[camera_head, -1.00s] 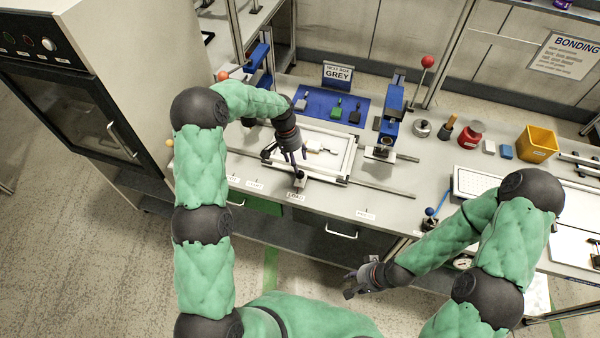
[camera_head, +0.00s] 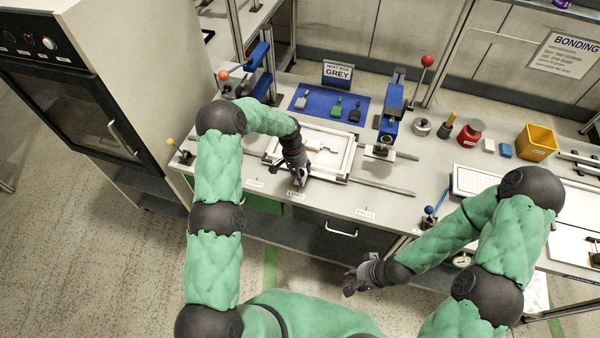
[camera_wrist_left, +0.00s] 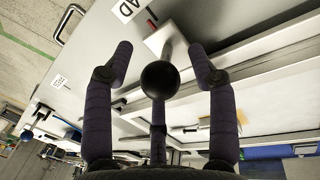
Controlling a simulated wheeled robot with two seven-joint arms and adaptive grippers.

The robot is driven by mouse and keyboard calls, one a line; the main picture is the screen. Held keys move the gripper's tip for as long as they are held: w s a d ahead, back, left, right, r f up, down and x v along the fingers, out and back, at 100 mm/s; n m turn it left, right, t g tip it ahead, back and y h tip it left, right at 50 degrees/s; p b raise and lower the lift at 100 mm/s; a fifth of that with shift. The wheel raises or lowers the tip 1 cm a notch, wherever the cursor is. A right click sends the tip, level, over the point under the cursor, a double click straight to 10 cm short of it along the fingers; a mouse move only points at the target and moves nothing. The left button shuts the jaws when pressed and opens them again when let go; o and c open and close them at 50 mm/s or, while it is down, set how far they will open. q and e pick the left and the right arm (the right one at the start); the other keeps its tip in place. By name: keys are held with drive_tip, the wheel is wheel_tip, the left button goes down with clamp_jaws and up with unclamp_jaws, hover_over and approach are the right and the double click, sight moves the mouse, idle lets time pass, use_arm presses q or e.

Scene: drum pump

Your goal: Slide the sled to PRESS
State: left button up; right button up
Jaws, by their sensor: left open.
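The sled (camera_head: 349,158) is a white rectangular frame on rails, with a small white part inside; its left portion is partly behind my left arm. A LOAD label (camera_head: 296,196) lies at the bench front below the sled's left half, and a PRESS label (camera_head: 365,212) lies further right. My left gripper (camera_head: 298,180) is at the sled's front side above LOAD. In the left wrist view its open fingers stand either side of a black ball knob (camera_wrist_left: 160,79), with gaps on both sides. My right gripper (camera_head: 352,284) hangs in front of the bench, away from the sled.
A blue press (camera_head: 392,112) with a red-ball lever stands right of the sled. A blue mat (camera_head: 317,106) with small parts lies behind it. The rails (camera_head: 385,187) run clear to the right. A yellow-knob lever (camera_head: 183,155) stands at the bench's left end.

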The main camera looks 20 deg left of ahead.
use_arm(q)
drive_tip(key=shift+c, duration=0.2)
clamp_jaws()
drive_tip(key=d+b, duration=0.2)
drive_tip(key=d, duration=0.7)
drive_tip(key=d+b, duration=0.3)
drive_tip(key=d, duration=0.6)
drive_tip(key=s+d+b, duration=0.1)
drive_tip(key=d+b, duration=0.1)
drive_tip(key=d, duration=0.7)
drive_tip(key=shift+d+f, duration=0.1)
drive_tip(key=shift+d, duration=0.05)
unclamp_jaws()
drive_tip(key=shift+d, duration=0.1)
drive_tip(key=shift+o, duration=0.2)
drive_tip(key=shift+d, duration=0.1)
